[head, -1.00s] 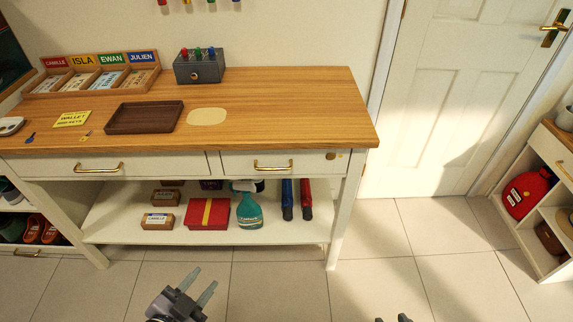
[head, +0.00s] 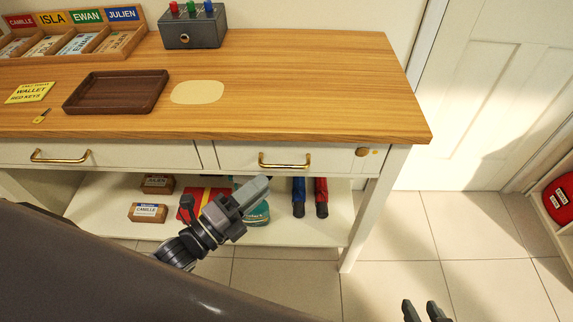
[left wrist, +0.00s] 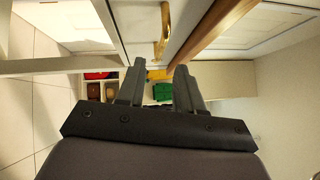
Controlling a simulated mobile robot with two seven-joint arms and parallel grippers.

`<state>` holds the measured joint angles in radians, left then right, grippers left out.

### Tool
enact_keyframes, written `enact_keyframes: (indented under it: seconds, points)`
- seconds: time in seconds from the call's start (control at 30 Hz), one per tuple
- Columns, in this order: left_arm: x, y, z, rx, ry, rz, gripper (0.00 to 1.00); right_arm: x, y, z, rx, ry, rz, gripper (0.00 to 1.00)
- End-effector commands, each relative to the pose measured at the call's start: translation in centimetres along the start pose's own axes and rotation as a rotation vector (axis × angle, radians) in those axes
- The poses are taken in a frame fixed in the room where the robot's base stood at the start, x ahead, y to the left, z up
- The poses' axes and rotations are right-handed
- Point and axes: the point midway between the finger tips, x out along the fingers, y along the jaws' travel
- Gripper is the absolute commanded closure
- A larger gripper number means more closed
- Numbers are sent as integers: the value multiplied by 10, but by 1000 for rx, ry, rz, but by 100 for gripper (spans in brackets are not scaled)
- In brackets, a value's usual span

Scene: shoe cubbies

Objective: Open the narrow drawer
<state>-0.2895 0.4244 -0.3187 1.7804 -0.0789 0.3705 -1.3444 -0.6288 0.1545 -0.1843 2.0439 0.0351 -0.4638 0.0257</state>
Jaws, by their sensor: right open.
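The narrow drawer (head: 235,157) is the right-hand, shorter drawer under the wooden tabletop, a white front that looks closed. Its brass bar handle (head: 285,163) is in the middle; the handle also shows in the left wrist view (left wrist: 163,30), ahead of the fingertips. My left gripper (head: 256,196) is below and just left of the handle, apart from it. In the left wrist view its two fingers (left wrist: 161,72) are spread with nothing between them. My right gripper (head: 424,309) is open at the bottom edge, low over the floor, far from the drawer.
A round brass knob (head: 362,152) sits right of the handle. The wide drawer (head: 130,154) is to the left. The lower shelf (head: 335,228) holds boxes, a teal bottle and blue and red umbrellas. A dark tray (head: 118,92) lies on the tabletop. Floor at right is clear.

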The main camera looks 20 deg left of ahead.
Motion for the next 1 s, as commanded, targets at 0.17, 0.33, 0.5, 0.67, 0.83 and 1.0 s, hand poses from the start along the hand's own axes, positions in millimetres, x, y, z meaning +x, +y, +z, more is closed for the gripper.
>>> enact_keyframes:
  seconds: [0.17,0.33,0.5,0.67,0.83,1.0]
  points:
    - [21,-1,0,0,0,-3,64,0,0,0,0,-1,-1,57]
    - [44,-1,0,-3,-1,-2,64,0,-1,3,1,-4,-1,57]
    - [61,0,0,-3,-1,0,64,-1,-1,7,2,-11,-2,57]
    - [67,0,0,-3,-1,1,64,-1,-1,8,3,-13,-2,57]
    - [68,0,0,-4,-1,2,64,-1,-1,8,4,-12,-1,57]
    - [67,0,0,-4,-1,2,94,-1,-2,7,6,-10,-1,57]
